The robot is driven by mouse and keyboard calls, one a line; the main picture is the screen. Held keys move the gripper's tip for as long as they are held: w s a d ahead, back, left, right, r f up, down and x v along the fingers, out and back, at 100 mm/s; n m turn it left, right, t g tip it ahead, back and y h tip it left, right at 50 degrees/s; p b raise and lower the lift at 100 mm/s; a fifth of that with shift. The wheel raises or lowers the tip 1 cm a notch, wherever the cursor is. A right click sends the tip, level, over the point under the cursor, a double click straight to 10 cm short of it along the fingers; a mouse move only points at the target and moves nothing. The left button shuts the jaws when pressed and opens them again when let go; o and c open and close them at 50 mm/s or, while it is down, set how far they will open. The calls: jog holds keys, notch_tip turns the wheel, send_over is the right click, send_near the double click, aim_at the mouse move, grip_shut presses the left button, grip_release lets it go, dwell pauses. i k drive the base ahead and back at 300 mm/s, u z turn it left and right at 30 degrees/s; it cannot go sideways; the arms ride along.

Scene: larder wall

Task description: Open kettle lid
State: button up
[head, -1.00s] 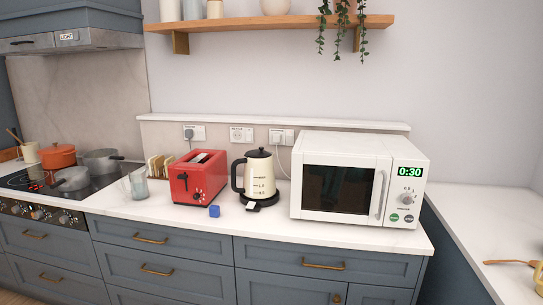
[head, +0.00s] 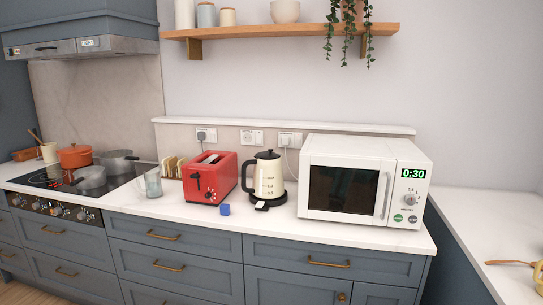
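The cream kettle (head: 269,178) stands upright on its dark base (head: 267,199) on the white counter, between the red toaster and the microwave. Its black lid (head: 268,154) with a small knob sits on top and looks shut. Its black handle (head: 248,175) is on the left side. My gripper is not in the head view.
The red toaster (head: 217,178) stands close on the kettle's left, the white microwave (head: 318,185) close on its right. A wall shelf (head: 290,31) with hanging plants is above. Pots and a glass are at left.

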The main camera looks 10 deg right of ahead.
aim_at(269, 155)
jog(key=u, duration=0.1)
jog(key=i, duration=0.6)
jog(key=z, duration=0.9)
jog(key=k, duration=0.15)
jog(key=u, duration=2.8)
